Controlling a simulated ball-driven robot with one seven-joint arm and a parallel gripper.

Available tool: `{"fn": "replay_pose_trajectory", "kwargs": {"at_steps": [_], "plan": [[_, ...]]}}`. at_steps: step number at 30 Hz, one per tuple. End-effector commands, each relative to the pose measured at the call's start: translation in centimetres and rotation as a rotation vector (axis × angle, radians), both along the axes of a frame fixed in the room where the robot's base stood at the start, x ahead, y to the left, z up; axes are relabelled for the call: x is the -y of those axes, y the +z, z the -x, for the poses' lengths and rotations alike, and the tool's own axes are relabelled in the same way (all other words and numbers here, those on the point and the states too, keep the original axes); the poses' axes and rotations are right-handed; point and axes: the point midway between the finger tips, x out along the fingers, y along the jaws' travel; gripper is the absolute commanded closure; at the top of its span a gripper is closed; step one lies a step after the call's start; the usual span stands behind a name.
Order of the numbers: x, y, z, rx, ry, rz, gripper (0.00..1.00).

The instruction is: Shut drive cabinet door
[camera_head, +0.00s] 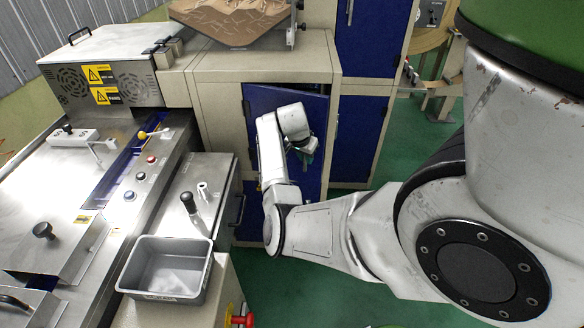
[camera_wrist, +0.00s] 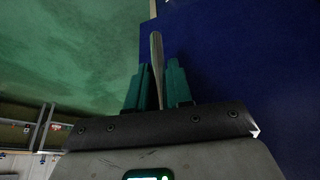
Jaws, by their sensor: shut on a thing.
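The blue drive cabinet door (camera_head: 262,98) is below the beige machine body in the head view and looks ajar, with a dark gap along its top. It fills the right of the wrist view as a blue panel (camera_wrist: 250,60). A slim grey door handle (camera_wrist: 157,65) stands along the door's edge. My gripper (camera_wrist: 158,85) has its two green fingers on either side of the handle, shut on it. In the head view my gripper (camera_head: 304,158) is small and partly hidden by my arm, at the door's right side.
The beige cabinet frame (camera_head: 215,115) surrounds the door. A second blue door (camera_head: 357,130) stands to the right. A steel workbench with buttons and a grey bin (camera_head: 150,270) is at the left. Green floor (camera_head: 415,150) is open at the right.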

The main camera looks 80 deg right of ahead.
Motion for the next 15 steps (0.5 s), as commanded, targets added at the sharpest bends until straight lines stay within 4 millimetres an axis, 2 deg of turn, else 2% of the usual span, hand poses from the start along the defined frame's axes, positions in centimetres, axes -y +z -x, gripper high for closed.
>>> {"fn": "replay_pose_trajectory", "kwargs": {"at_steps": [1,6,15], "plan": [[1.1,-0.1,0.6,0.001,0.032,0.003,1.0],[3.8,-0.1,1.3,0.001,0.155,0.003,1.0],[6.7,0.0,1.7,-0.002,0.287,0.002,1.0]]}}
